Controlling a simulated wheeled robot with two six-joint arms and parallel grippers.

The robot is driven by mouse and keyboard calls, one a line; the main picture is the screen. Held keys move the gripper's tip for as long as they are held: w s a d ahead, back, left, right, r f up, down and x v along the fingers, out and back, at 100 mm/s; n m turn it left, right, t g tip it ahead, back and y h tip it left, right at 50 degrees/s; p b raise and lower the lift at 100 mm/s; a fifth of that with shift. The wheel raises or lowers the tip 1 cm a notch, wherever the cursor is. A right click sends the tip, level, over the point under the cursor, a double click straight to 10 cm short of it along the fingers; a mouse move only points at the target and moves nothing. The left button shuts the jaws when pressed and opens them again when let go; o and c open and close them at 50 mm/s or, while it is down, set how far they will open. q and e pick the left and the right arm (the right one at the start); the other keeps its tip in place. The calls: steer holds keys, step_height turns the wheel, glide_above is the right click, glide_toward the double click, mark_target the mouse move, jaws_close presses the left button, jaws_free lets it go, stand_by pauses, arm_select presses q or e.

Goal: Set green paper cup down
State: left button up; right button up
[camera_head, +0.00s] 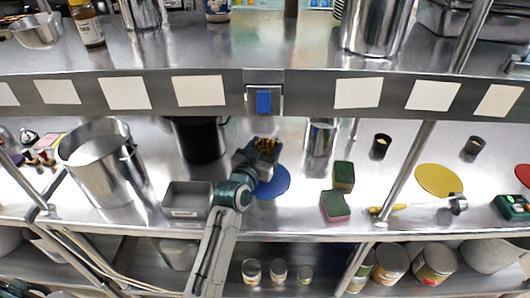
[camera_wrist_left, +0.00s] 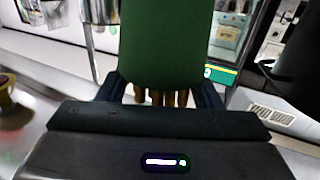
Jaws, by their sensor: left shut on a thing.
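My left gripper (camera_head: 264,152) is over the steel counter, at the back edge of a round blue mat (camera_head: 272,183). In the left wrist view, my left gripper (camera_wrist_left: 158,92) is shut on the green paper cup (camera_wrist_left: 165,40), which fills the top middle between the two fingers. Several brown stick-like pieces (camera_wrist_left: 160,97) show at the cup's lower edge. In the head view the cup is mostly hidden by the gripper, with yellow-brown pieces showing there. I cannot tell whether the cup touches the counter. My right gripper is out of view.
A black container (camera_head: 200,140) and a grey tray (camera_head: 187,200) stand left of the gripper. A steel cylinder (camera_head: 320,137) and two sponges (camera_head: 343,176) (camera_head: 335,206) are to the right. A large steel pot (camera_head: 102,165) is far left. A shelf (camera_head: 290,58) overhangs the counter's back.

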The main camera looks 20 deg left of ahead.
arm_select(q)
step_height(320, 180, down, 2)
steer(key=shift+s+f, duration=0.1)
steer(key=shift+f, duration=0.1)
steer(key=shift+a+f, duration=0.1)
steer(key=shift+f, duration=0.1)
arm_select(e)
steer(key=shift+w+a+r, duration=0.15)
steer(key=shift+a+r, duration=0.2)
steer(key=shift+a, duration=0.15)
arm_select(q)
steer(key=shift+f, duration=0.2)
steer(key=o, duration=0.8)
steer(key=shift+o, duration=0.9)
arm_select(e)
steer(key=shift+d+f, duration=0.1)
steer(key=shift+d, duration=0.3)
arm_select(q)
steer(key=shift+r, duration=0.1)
